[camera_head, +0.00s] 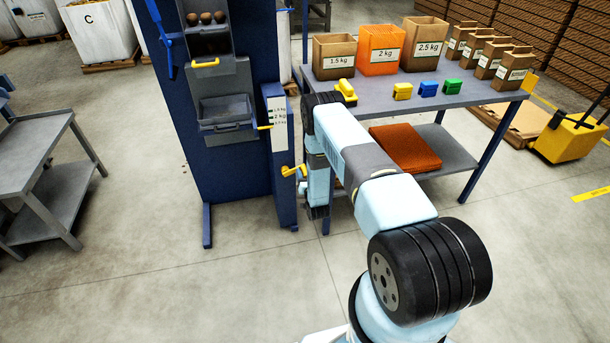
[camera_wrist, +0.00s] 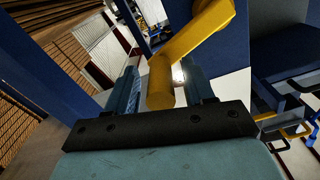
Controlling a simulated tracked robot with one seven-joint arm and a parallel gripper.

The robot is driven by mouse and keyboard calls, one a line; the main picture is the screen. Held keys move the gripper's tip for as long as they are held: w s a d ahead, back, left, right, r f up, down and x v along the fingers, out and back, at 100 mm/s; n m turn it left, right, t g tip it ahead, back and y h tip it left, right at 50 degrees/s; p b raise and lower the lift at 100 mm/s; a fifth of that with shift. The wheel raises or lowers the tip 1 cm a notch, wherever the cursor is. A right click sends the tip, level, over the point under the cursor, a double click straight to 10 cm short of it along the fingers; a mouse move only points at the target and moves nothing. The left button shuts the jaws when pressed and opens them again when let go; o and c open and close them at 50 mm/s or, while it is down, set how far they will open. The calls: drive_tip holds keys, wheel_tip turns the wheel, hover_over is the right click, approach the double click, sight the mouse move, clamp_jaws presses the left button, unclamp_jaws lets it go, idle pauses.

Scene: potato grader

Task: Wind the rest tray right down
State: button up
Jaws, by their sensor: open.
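The grey rest tray (camera_head: 226,113) sits on the front of the blue machine column, below a chute holding dark potatoes. In the head view my arm mostly hides the gripper.
A grey table (camera_head: 455,97) at the right carries labelled bags and several coloured clips. An orange stack (camera_head: 405,148) lies on its lower shelf, close behind my arm. A grey bench (camera_head: 35,150) stands at the left. The floor in front of the column is clear.

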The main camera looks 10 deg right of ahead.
clamp_jaws()
drive_tip(key=shift+d, duration=0.15)
idle(0.4)
